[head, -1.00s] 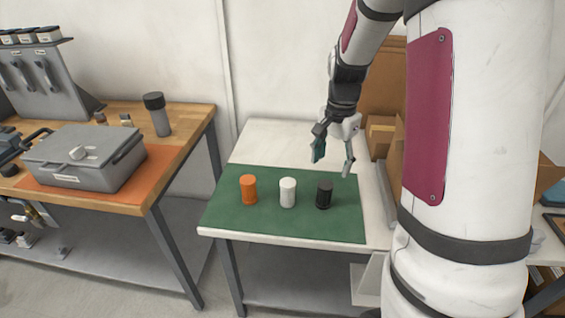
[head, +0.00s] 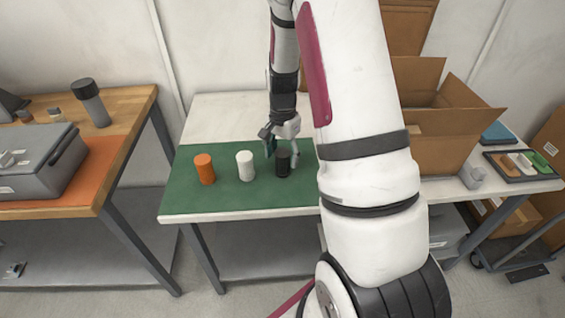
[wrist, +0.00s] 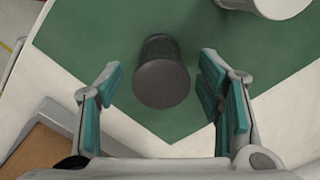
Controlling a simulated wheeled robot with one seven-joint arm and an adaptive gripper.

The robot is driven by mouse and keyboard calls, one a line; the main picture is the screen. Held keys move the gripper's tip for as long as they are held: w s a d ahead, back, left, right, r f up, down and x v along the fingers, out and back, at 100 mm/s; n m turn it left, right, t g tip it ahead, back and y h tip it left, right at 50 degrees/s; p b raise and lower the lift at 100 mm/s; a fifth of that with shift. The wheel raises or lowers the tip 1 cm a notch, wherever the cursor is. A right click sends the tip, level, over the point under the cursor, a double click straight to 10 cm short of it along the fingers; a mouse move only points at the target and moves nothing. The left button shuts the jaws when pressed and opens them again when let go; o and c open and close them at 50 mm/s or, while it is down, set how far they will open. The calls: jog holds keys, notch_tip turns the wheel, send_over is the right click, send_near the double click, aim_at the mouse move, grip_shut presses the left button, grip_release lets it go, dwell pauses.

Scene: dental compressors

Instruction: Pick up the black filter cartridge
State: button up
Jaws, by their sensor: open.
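The black filter cartridge (head: 283,163) stands upright on the green mat (head: 222,196), at the right of a row of three cartridges. In the wrist view the black cartridge (wrist: 162,76) lies ahead, between the lines of my two fingers. My gripper (head: 281,152) is open, just behind and above the black cartridge in the head view. In the wrist view its teal finger pads (wrist: 158,100) stand apart on either side of the cartridge, with gaps at both sides. I cannot tell whether the fingertips are down at the cartridge's height.
A white cartridge (head: 245,166) stands left of the black one, and an orange cartridge (head: 205,169) farther left. Open cardboard boxes (head: 437,130) stand at the right. A grey case (head: 38,160) sits on the left wooden bench. The mat's front is clear.

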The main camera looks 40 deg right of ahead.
aim_at(282, 163)
notch_tip(282, 163, down, 4)
jog(key=shift+f, duration=0.1)
jog(key=shift+c, duration=0.5)
jog(key=c, duration=1.1)
jog(key=shift+c, duration=0.2)
